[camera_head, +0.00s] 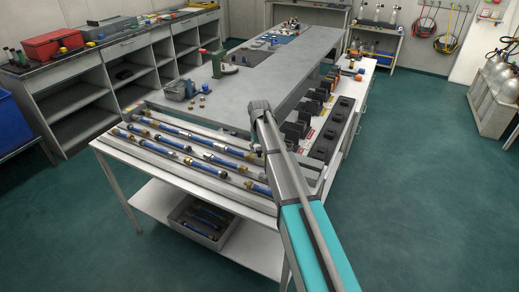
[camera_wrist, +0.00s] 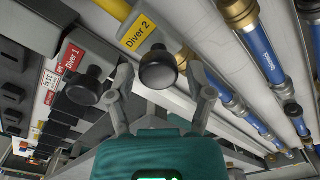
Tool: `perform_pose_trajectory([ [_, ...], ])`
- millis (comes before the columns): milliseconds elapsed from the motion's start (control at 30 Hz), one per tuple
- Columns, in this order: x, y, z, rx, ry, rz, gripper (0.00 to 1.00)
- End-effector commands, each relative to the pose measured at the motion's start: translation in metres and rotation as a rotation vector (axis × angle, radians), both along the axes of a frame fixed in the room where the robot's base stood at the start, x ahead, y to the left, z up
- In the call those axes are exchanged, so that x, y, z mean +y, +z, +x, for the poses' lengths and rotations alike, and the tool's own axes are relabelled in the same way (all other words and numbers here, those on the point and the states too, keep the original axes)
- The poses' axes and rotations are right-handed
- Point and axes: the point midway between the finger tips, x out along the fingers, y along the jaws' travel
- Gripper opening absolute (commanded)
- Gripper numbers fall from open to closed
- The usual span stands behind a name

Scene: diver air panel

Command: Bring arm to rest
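My gripper (camera_wrist: 163,88) is open in the wrist view, its two grey fingers spread apart. A round black knob (camera_wrist: 158,68) shows in the gap between the fingertips, under the yellow "Diver 2" label (camera_wrist: 137,32). I cannot tell whether the fingers touch it; they are not closed on it. A second black knob (camera_wrist: 85,88) is to the left, near the red "Diver 1" label (camera_wrist: 70,58). In the head view my arm reaches over the right side of the workbench, and my gripper is hidden behind it.
Blue hoses with brass fittings (camera_wrist: 262,55) run close on the right; they lie on the white bench (camera_head: 150,157) in the head view. A raised grey shelf (camera_head: 300,70) stands behind my arm. Black boxes (camera_head: 325,147) line the bench's right side. Green floor (camera_head: 430,180) is free to the right.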

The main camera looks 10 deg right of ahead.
Motion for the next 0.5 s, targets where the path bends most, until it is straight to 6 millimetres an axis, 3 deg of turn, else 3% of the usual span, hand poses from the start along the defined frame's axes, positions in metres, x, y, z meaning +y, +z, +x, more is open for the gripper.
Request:
perform_pose_trajectory([
  [500,-0.0018,0.0008,-0.0088,0.002,-0.004,-0.001,0.82],
])
